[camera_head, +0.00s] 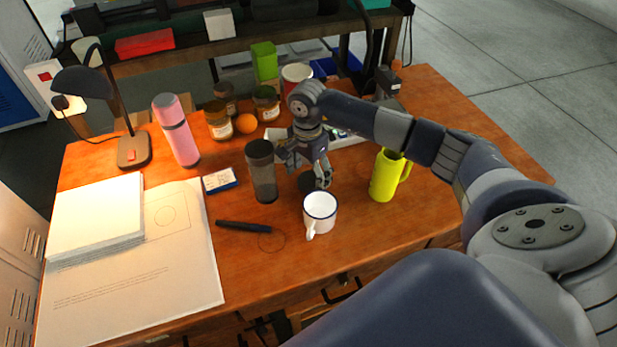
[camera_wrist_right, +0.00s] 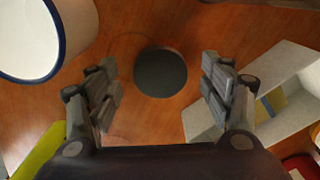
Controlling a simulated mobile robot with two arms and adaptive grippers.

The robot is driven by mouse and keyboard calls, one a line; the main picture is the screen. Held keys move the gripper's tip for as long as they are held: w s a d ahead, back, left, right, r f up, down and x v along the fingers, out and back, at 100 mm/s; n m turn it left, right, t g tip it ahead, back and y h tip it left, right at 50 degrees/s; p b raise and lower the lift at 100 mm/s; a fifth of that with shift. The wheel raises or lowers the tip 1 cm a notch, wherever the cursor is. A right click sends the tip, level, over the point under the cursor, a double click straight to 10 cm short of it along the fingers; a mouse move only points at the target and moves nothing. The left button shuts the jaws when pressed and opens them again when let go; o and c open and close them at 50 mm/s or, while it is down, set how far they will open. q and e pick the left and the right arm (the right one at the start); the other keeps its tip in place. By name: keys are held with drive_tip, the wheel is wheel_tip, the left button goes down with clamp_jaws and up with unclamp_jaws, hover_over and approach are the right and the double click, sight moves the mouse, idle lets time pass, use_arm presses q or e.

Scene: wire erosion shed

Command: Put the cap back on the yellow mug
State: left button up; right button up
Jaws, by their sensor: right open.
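The yellow mug (camera_head: 384,176) stands upright on the wooden desk, right of my right gripper; my forearm crosses close to its top. A yellow-green piece of it shows at the lower left of the right wrist view (camera_wrist_right: 38,155). A dark round disc, seemingly the cap (camera_head: 307,183), lies flat on the desk. It shows whole in the right wrist view (camera_wrist_right: 160,72). My right gripper (camera_head: 305,170) points down above the disc; its open fingers are on either side of it in the wrist view (camera_wrist_right: 161,88), with nothing between them. My left gripper is not in view.
A white enamel mug (camera_head: 320,210) stands just in front of the disc. A dark tumbler (camera_head: 262,172) stands close left of the gripper. A light tray (camera_wrist_right: 270,97) lies behind. Jars, a pink flask (camera_head: 176,130) and a lamp (camera_head: 132,149) stand farther left. The front right desk is clear.

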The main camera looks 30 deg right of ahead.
sight(308, 180)
drive_tip(key=shift+f, duration=0.5)
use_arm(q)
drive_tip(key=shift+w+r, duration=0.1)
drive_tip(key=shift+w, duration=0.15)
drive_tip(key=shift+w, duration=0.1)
use_arm(e)
drive_tip(key=c, duration=1)
drive_tip(key=shift+r, duration=0.1)
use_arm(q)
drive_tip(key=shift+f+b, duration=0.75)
use_arm(e)
wheel_tip(308, 180, up, 10)
drive_tip(key=shift+f, duration=0.1)
